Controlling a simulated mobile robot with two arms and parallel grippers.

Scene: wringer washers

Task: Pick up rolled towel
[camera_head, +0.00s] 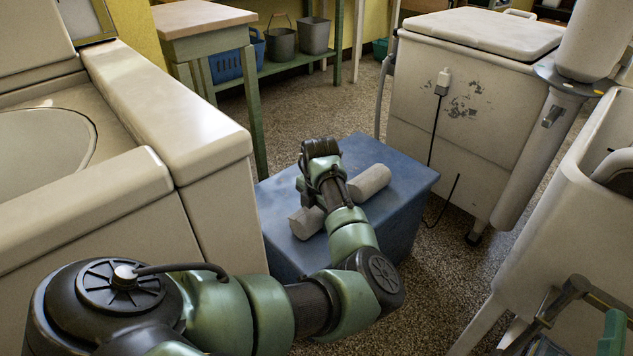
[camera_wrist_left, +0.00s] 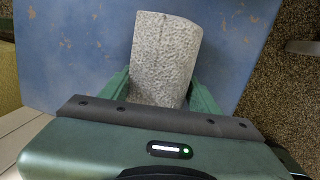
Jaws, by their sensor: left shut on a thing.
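The rolled towel (camera_head: 370,182) is a pale grey, speckled roll on the blue box-like stand (camera_head: 405,185) in the head view. My left gripper (camera_head: 327,192) comes down over its middle, and both ends of the roll stick out. In the left wrist view the towel (camera_wrist_left: 165,60) sits between the green fingers of my left gripper (camera_wrist_left: 160,92), which are shut on it. Its middle is hidden by the gripper. I cannot tell whether it touches the stand. A dark and green part at the lower right edge may belong to my right arm; its gripper state is unclear.
A cream washer (camera_head: 210,135) stands close at the left of the stand. A white lidded washer (camera_head: 430,110) stands behind right, with a hanging black cord. Another white tub (camera_head: 560,240) is at the right. A bench with buckets (camera_head: 283,42) is at the back.

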